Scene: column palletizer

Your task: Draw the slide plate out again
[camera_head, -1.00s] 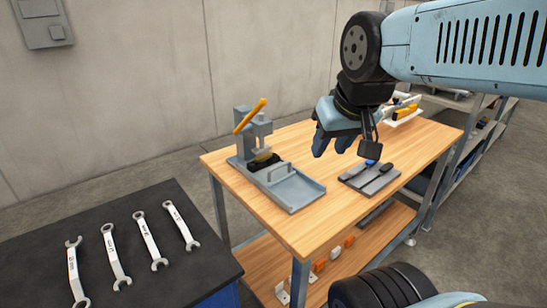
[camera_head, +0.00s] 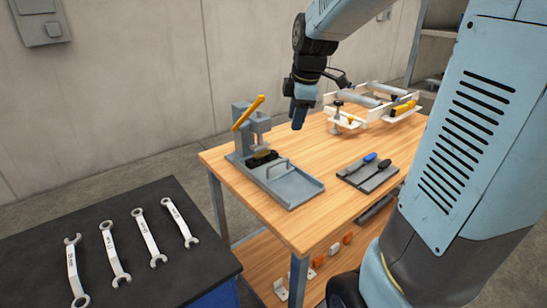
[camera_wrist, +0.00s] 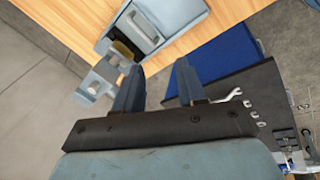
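The grey bench press (camera_head: 243,140) with a yellow-orange lever (camera_head: 249,113) stands on the wooden table. Its slide plate (camera_head: 279,168) has a bar handle and lies in the tray-like base (camera_head: 305,186), pushed toward the press column. A black part (camera_head: 263,158) sits at its inner end under the ram. The slide plate handle also shows in the wrist view (camera_wrist: 148,27). My gripper (camera_head: 299,112) is in the air above and behind the press, to its right, pointing down. In the wrist view my gripper (camera_wrist: 160,85) has its two fingers wide apart, with nothing between them.
A grey tray (camera_head: 367,174) with blue- and black-handled tools lies right of the press. A white roller frame (camera_head: 372,106) stands at the table's back right. A dark bench (camera_head: 165,265) with several wrenches is at the left. The table between press and tool tray is clear.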

